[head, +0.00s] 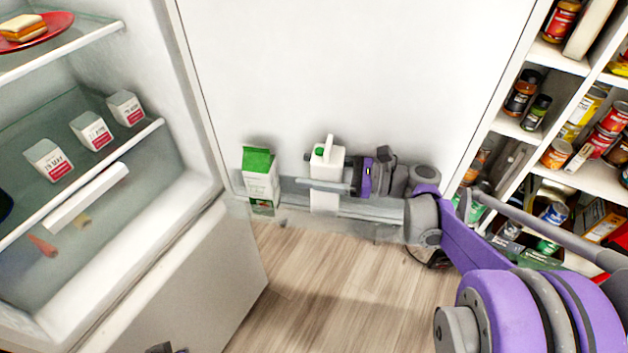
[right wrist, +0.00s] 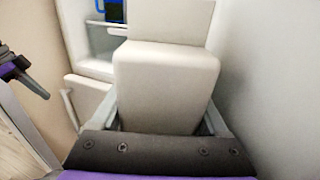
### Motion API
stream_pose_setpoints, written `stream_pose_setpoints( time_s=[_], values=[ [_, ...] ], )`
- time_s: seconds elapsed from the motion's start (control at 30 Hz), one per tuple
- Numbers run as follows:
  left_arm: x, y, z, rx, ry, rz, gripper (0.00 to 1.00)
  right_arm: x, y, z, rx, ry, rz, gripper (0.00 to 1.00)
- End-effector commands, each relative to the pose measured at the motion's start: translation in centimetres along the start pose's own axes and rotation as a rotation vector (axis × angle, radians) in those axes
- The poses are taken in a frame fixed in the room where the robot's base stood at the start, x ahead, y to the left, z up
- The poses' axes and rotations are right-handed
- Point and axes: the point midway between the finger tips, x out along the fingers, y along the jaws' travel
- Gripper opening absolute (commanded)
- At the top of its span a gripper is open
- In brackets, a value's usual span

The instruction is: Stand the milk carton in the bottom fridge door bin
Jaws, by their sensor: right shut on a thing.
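The white milk carton (head: 325,198), with a gabled top and a small green cap, is upright at the bottom fridge door bin (head: 375,208). Its lower end shows within the clear bin; I cannot tell whether it touches the bin floor. My right gripper (head: 330,185) reaches in from the right and is shut on the carton's middle. In the right wrist view the pale carton (right wrist: 165,85) fills the space between the fingers. A dark and purple part at the head view's bottom edge seems to be my left gripper (head: 163,348); its jaws are not clear.
A white carton with a green top (head: 260,175) stands in the same bin, left of the held one. The open fridge (head: 140,205) is at left, with several small cartons on a shelf. Pantry shelving (head: 560,150) stands at right. Wooden floor (head: 330,270) lies below.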

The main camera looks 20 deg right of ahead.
Motion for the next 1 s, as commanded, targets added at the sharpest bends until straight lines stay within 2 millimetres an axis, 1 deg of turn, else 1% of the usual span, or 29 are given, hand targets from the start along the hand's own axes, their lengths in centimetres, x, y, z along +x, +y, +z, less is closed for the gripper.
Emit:
stream_pose_setpoints(
  time_s=[0.07,0.2,0.3,0.57,0.7,0.73,0.83,1.0],
  values=[
    [0.2,0.0,0.1,0.0,-0.001,0.0,0.0,0.0,0.0,-0.7,0.0,-0.002,0.0,0.0],
    [0.7,0.0,0.3,0.0,-0.002,0.0,0.0,0.0,0.0,-2.7,0.001,-0.002,0.0,0.0],
    [0.9,0.0,0.5,0.0,-0.003,0.0,0.0,0.0,-0.3,-3.6,0.0,-0.002,0.0,0.0],
    [0.9,0.0,0.4,0.0,-0.003,0.0,0.0,0.0,-0.4,-3.6,0.0,-0.002,0.0,0.0],
    [1.2,0.0,0.6,0.0,-0.004,0.0,0.0,0.0,-0.4,-4.0,0.0,-0.002,0.0,0.0],
    [1.1,0.0,0.5,0.0,-0.004,0.0,0.0,0.0,-0.4,-4.1,0.0,0.0,0.0,0.81],
    [1.1,0.0,0.5,0.0,-0.004,0.0,0.0,0.0,-0.4,-4.0,0.0,0.0,0.0,0.99],
    [1.1,0.0,0.5,0.0,-0.004,0.0,0.0,0.0,-0.4,-4.0,0.0,0.0,0.0,1.0]
  ],
)
